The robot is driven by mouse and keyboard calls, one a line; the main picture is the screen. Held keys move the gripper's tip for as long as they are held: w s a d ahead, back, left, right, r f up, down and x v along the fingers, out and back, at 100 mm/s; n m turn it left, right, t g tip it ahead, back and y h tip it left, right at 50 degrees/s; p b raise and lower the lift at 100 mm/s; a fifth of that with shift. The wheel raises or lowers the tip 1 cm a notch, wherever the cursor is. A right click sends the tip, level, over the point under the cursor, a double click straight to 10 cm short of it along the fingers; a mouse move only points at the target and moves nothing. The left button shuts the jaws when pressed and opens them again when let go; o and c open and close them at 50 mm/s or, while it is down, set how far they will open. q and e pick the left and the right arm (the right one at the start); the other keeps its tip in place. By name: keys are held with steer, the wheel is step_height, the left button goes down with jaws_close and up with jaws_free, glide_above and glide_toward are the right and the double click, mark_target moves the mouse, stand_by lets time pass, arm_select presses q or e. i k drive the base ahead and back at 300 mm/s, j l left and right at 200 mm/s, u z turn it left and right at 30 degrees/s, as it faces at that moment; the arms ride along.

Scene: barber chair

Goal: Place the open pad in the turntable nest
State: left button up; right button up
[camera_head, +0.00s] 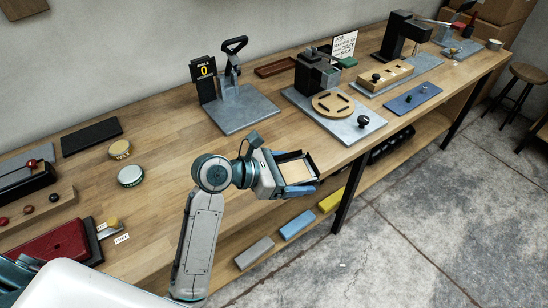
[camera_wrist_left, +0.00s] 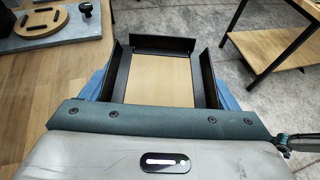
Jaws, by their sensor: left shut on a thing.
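The open pad (camera_head: 296,170) is a shallow black frame with raised sides and a flat tan inside. My left gripper (camera_head: 297,175) is shut on it, with blue fingers along two opposite sides, and holds it near the front edge of the bench. In the left wrist view the pad (camera_wrist_left: 162,80) sits between the blue fingers, its tan inside facing the camera. The turntable (camera_head: 333,103), a round wooden disc with dark raised bars, lies on a grey metal plate to the right of the pad and farther back. It also shows in the left wrist view (camera_wrist_left: 43,21). My right gripper is out of view.
A grey plate with a black lever press (camera_head: 236,98) and a dark block fixture (camera_head: 316,72) stand behind. A black knob (camera_head: 363,121) rises beside the turntable. Two round tins (camera_head: 130,175) lie left. Bare wood lies between the pad and the turntable plate.

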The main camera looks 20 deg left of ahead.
mark_target(333, 104)
steer(key=i+l+z, duration=0.2)
steer(key=i+l, duration=0.5)
steer(key=i, duration=0.1)
